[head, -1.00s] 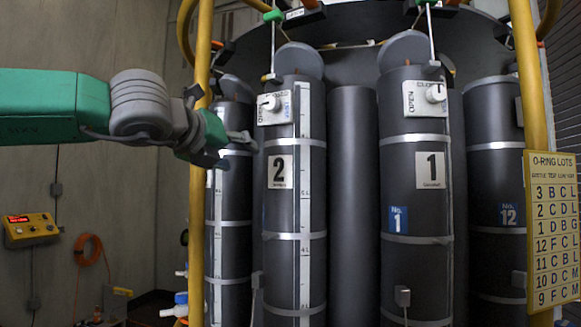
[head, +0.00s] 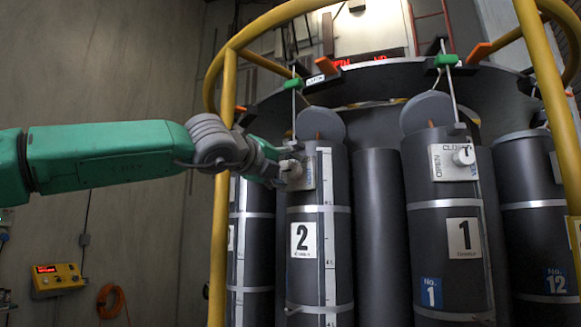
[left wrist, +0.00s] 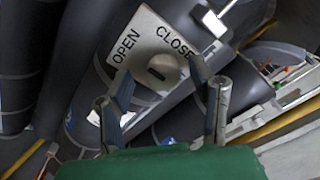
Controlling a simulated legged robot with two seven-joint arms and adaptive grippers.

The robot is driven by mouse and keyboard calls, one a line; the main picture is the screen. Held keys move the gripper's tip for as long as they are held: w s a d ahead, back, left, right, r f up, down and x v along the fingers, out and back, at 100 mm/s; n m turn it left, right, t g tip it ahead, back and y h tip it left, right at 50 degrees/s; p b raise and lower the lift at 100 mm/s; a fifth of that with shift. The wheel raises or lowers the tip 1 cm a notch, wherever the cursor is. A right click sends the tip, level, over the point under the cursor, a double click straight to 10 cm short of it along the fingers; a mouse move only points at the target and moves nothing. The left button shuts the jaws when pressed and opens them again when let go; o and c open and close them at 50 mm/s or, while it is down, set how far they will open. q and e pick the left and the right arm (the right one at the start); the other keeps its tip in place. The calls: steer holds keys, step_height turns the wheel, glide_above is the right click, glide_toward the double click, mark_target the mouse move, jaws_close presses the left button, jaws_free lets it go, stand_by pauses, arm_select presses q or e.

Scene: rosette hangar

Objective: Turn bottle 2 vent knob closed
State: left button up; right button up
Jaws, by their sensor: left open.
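Bottle 2 (head: 302,270) is a dark grey upright cylinder with steel bands and a white "2" label. Its white vent plate (head: 308,174) near the top carries a pale round knob (head: 291,171), partly covered by my gripper in the head view. In the left wrist view the plate (left wrist: 146,37) reads OPEN and CLOSE, with the grey knob (left wrist: 164,70) below the words. My left gripper (head: 279,172) is open at the knob; its two fingers (left wrist: 163,82) stand apart on either side of it. Whether they touch it, and the knob's exact setting, I cannot tell.
Bottle 1 (head: 447,280) stands to the right with its own vent plate and knob. A plain dark cylinder (head: 379,235) stands between them. A yellow post (head: 219,250) rises just left of bottle 2, close by my left arm. A yellow control box (head: 58,280) is on the left wall.

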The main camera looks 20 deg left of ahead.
arm_select(q)
steer(key=shift+w+d, duration=0.55)
steer(key=shift+w, duration=0.3)
steer(key=shift+a, duration=0.2)
steer(key=shift+c, duration=0.8)
steer(key=shift+a, duration=0.1)
steer(key=c, duration=0.7)
jaws_close()
